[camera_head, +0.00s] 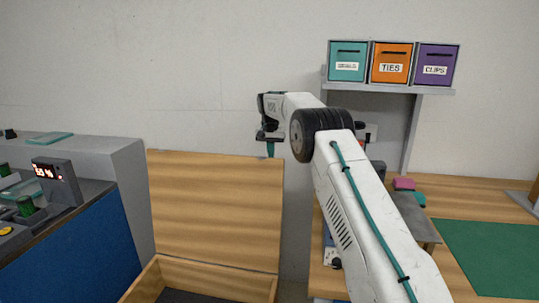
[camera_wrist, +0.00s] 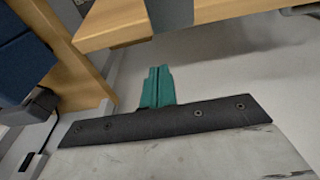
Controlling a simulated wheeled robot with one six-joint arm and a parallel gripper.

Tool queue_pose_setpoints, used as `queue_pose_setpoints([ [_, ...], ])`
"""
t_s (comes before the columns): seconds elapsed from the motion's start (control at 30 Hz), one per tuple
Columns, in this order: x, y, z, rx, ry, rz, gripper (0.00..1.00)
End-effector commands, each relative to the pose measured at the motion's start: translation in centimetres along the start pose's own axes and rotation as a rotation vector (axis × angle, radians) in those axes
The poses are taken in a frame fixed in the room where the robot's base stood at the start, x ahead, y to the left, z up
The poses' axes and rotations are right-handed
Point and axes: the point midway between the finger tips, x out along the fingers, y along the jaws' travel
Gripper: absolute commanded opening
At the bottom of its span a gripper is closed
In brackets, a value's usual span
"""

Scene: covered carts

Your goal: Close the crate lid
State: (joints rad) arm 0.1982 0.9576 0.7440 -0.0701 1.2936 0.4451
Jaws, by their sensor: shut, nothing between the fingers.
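The wooden crate (camera_head: 215,276) stands low at the front in the head view, with a dark inside partly cut off by the frame's bottom edge. Its wooden lid (camera_head: 215,208) is open and stands about upright at the crate's far side. My gripper (camera_head: 270,150) points down at the lid's top edge, near its right corner. Its teal fingers are shut and empty, and their tips seem to end at or behind that edge; I cannot tell if they touch it. The shut fingers also show in the wrist view (camera_wrist: 158,87), where I cannot make out the lid for sure.
A grey and blue counter (camera_head: 75,225) with a small display is left of the crate. A wooden workbench (camera_head: 470,195) with a green mat (camera_head: 490,255) is at right, below a shelf with three labelled bins (camera_head: 391,65). A plain wall is behind.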

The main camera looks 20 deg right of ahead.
Motion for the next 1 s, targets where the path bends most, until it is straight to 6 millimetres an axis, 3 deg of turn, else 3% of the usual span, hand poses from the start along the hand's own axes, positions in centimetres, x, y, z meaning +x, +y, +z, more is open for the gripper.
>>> queue_pose_setpoints([
  [0.33, -1.1, -0.1, 3.3, -0.002, 0.0, -0.001, 0.0],
  [0.83, -1.3, -0.1, 3.8, -0.002, 0.002, -0.002, 0.0],
  [1.0, -1.7, -1.2, 4.8, -0.013, 0.015, -0.003, 0.0],
])
